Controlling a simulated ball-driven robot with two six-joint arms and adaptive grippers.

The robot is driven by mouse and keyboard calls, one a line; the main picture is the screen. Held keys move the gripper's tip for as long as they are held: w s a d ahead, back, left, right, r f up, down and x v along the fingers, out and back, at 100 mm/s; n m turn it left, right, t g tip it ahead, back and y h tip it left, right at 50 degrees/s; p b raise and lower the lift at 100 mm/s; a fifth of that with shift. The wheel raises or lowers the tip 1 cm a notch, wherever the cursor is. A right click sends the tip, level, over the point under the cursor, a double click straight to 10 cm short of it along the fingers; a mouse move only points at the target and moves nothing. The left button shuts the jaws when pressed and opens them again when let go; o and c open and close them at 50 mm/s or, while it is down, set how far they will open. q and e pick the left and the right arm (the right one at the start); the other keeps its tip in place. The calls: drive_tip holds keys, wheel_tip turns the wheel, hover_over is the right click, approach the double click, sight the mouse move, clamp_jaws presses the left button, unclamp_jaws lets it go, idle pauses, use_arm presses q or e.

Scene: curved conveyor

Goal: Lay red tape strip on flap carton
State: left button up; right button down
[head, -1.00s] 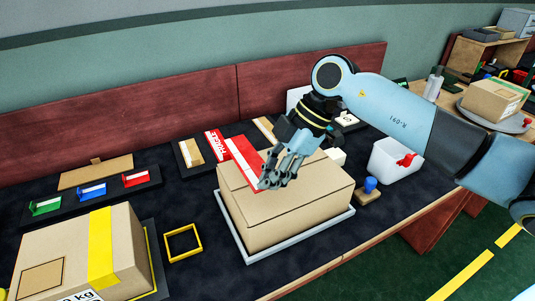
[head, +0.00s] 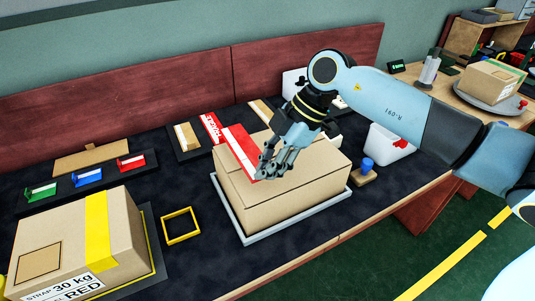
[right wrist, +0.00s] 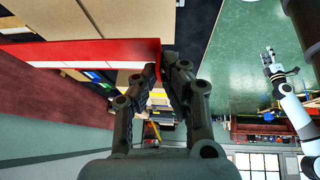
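The flap carton (head: 290,196), a closed brown box, stands in a pale grey tray (head: 254,238) in the middle of the bench. The red tape strip (head: 237,148), with a white band, extends over the left part of the carton's top. My right gripper (head: 264,176) is above the carton top, at the strip's near end. In the right wrist view, the red strip (right wrist: 80,52) runs up to the nearly closed fingertips (right wrist: 160,68), which appear to pinch its end. I cannot tell whether the strip touches the carton. My left gripper (right wrist: 270,60) shows small in the right wrist view.
A strapped carton (head: 65,240) stands front left, beside a yellow square frame (head: 182,239). Green, blue and red holders (head: 88,176) sit behind it. A FRAGILE strip (head: 209,127), a blue-knobbed stamp (head: 366,168) and a white bin (head: 390,147) surround the carton.

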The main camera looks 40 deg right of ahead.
sight(259, 196)
drive_tip(key=shift+f+b, duration=1.35)
drive_tip(key=shift+f, duration=1.3)
drive_tip(key=c, duration=1.4)
unclamp_jaws()
drive_tip(key=v, duration=1.2)
